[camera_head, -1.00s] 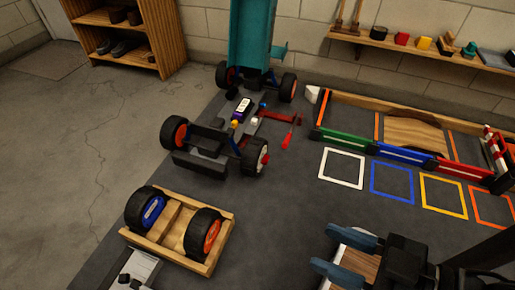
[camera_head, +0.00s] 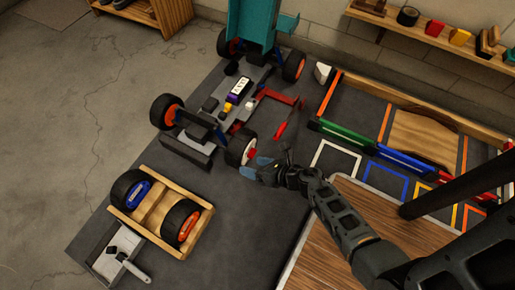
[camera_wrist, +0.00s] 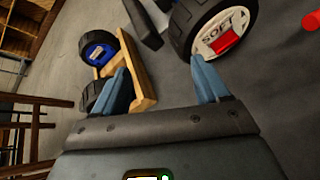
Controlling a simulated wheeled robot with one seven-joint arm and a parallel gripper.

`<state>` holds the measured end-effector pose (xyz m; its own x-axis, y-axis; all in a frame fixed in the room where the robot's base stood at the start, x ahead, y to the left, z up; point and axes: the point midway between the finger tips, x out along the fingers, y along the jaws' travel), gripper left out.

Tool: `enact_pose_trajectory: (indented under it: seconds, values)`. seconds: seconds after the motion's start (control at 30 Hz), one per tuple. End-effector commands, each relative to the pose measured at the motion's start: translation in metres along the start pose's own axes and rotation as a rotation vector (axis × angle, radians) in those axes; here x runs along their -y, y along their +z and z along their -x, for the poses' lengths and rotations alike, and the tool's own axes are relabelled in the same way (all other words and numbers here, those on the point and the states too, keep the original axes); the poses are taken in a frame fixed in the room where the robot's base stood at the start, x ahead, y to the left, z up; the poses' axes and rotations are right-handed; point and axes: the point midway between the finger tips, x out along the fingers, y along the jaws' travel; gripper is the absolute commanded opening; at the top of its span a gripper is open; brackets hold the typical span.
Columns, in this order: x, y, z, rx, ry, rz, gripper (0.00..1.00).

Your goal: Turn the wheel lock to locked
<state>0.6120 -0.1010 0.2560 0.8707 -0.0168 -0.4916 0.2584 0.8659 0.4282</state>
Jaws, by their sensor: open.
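The racecar (camera_head: 183,148) stands on the dark mat, with its teal body part raised at the back. Its near right wheel (camera_head: 236,146) has a white hub. In the wrist view this wheel (camera_wrist: 184,25) shows the word SOFT and a red lock piece (camera_wrist: 226,41) on the hub. My gripper (camera_head: 263,168) is just right of and below that wheel in the head view. In the wrist view my gripper (camera_wrist: 160,82) has its blue fingers spread and empty, with the red lock piece beyond the right finger. Contact with the wheel cannot be told.
A wooden rack (camera_head: 150,222) holds two spare wheels, one blue-hubbed and one orange-hubbed. A grey tray (camera_head: 95,265) lies in front of it. A red tool (camera_head: 283,126) lies right of the car. Coloured squares and a low-walled wooden bay (camera_head: 425,137) are at the right.

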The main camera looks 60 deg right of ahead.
Motion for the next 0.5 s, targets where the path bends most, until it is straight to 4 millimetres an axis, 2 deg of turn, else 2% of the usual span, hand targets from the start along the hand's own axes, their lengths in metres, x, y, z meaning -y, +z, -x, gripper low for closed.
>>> enact_pose_trajectory:
  seconds: [0.03, 0.1, 0.2, 0.3, 0.5]
  values:
    - [0.021, 0.009, -0.007, -0.042, -0.021, 0.108, 0.74]
    - [0.046, 0.009, -0.014, -0.107, -0.033, 0.248, 0.74]
    - [0.074, 0.008, -0.017, -0.189, -0.037, 0.397, 0.74]
    - [0.093, 0.007, -0.017, -0.245, -0.034, 0.491, 0.74]
    - [0.105, 0.0, -0.027, -0.28, -0.026, 0.547, 0.74]
